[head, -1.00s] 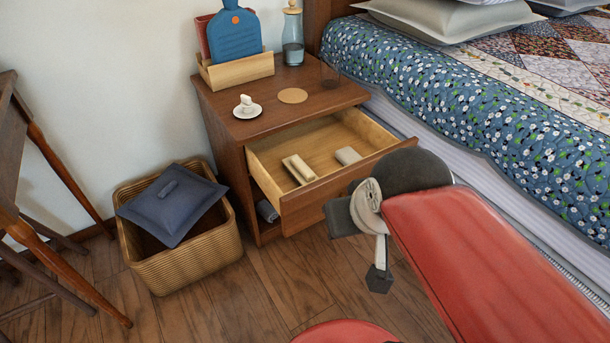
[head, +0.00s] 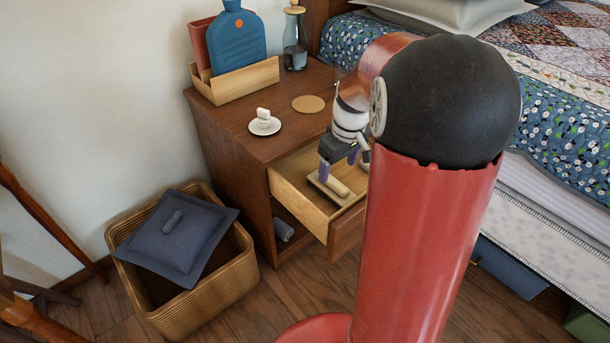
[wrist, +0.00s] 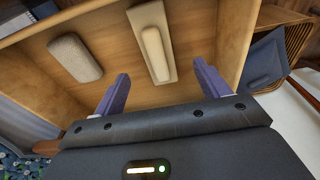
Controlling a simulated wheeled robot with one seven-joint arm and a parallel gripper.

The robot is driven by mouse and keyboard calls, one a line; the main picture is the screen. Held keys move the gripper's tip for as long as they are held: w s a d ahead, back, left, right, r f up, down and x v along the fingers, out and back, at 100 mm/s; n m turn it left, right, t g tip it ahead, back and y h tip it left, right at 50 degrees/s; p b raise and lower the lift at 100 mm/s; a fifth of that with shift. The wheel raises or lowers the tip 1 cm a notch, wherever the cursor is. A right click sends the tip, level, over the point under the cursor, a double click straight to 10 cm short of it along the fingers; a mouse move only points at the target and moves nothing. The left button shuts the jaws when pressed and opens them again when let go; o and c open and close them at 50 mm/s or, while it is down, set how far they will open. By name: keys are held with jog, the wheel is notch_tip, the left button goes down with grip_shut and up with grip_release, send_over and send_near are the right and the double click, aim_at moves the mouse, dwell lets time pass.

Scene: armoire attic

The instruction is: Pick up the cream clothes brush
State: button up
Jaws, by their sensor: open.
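The cream clothes brush (wrist: 154,48) lies in the open drawer (head: 283,190) of the wooden nightstand. It has a pale flat base and a raised, rounded cream part along it. It also shows in the head view (head: 335,186). My gripper (wrist: 158,88) is open and empty over the drawer, with its two purple fingers apart. In the wrist view the brush lies ahead of the gap between the fingertips, not between them. In the head view my gripper (head: 338,172) is just above the brush, and my arm hides the drawer's right part.
A grey rounded block (wrist: 75,58) lies in the drawer beside the brush. The drawer walls stand close around. On the nightstand are a saucer (head: 264,127) with a small white item, a round coaster (head: 308,104) and a wooden holder (head: 236,84). A wicker basket (head: 205,307) stands at left.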

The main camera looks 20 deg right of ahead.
aim_at(334, 181)
jog(key=shift+w+d+f, duration=0.2)
jog(key=shift+w+f, duration=0.55)
jog(key=shift+f, duration=0.15)
jog(key=f, duration=0.5)
jog(key=f+b, duration=0.1)
jog(key=f, duration=0.1)
jog(key=shift+w+a+f, duration=0.2)
jog(key=shift+w, duration=0.05)
jog(key=c, duration=1.1)
